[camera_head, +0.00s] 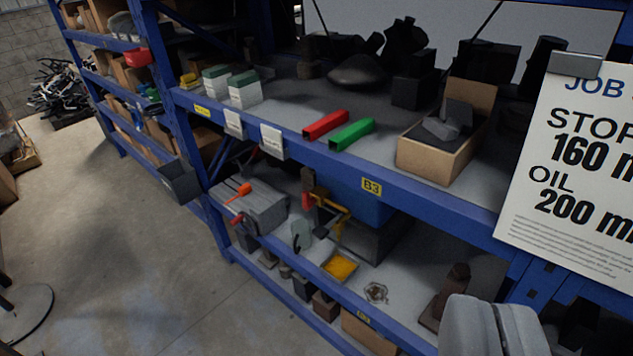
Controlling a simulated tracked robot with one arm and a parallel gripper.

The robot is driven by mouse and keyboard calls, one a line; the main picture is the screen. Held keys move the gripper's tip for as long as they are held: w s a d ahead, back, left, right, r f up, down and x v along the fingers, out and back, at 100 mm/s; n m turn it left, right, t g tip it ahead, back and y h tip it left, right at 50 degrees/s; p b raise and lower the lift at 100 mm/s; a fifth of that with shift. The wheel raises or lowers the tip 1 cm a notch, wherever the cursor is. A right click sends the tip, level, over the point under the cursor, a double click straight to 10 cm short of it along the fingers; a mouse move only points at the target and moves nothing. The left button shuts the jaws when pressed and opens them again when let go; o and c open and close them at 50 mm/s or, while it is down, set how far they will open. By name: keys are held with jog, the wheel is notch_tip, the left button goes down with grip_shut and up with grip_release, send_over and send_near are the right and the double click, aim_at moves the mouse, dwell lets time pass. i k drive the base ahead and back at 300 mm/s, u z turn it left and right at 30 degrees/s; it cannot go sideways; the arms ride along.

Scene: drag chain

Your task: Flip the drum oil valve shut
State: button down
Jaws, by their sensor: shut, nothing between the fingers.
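A blue drum (362,200) lies in shadow on the lower shelf, under the B3 label. A brass-coloured valve (333,208) with a spout pointing down sits at its front, and a small red part shows at its left. I cannot tell the lever's exact position. A tray of yellow oil (341,266) stands below the spout. My gripper (495,325), light grey, is at the bottom right, with its two fingers together and nothing between them. It is apart from the valve, to its right and nearer to the camera.
The blue shelf beam (420,205) runs above the drum. Red (325,124) and green (352,134) bars and a cardboard box (440,150) stand on the upper shelf. A job sheet (580,170) hangs at the right. Grey blocks (250,203) lie left of the valve.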

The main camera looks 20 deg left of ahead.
aim_at(307, 204)
jog(key=i, duration=1.05)
jog(key=z, duration=2.8)
jog(key=k, duration=1.55)
jog(key=u, duration=1.35)
